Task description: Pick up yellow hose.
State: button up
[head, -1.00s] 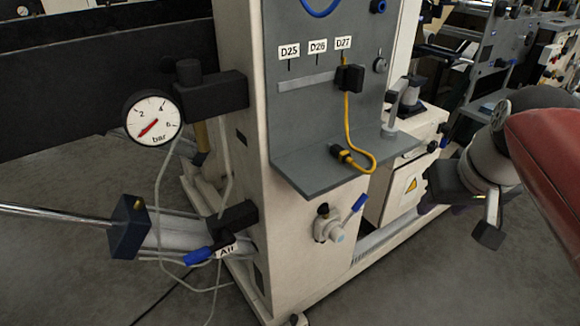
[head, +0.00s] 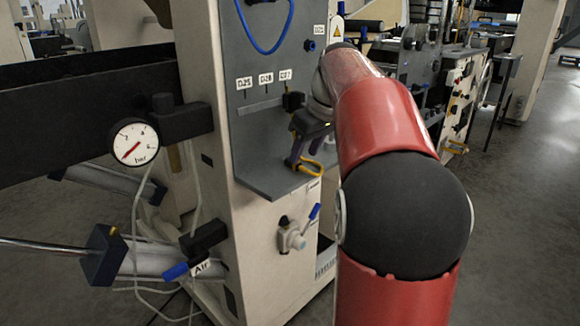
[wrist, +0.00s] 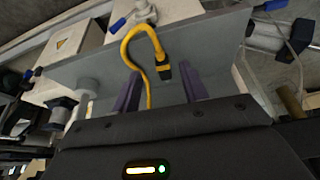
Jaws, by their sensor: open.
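The yellow hose (head: 314,164) hangs by the grey shelf, mostly hidden behind my gripper in the head view. In the wrist view the hose (wrist: 133,36) bends in a loop, with a black connector (wrist: 162,73) on its free end. My gripper (head: 302,155) is open at the shelf. In the wrist view its two purple fingers (wrist: 160,74) stand on either side of the hose and connector, apart from them as far as I can see. A black plug (head: 293,102) sits on the panel below the D27 label (head: 286,75).
The grey shelf (head: 262,182) juts out from the panel. A blue hose (head: 262,48) hangs above. A pressure gauge (head: 134,142) and a white valve with a blue lever (head: 292,237) are nearby. Open floor (head: 520,220) lies to the right.

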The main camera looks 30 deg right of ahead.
aim_at(300, 166)
jog(key=x, duration=0.3)
jog(key=shift+w+a+f, duration=0.1)
jog(key=shift+a, duration=0.05)
jog(key=shift+c, duration=0.3)
grip_shut()
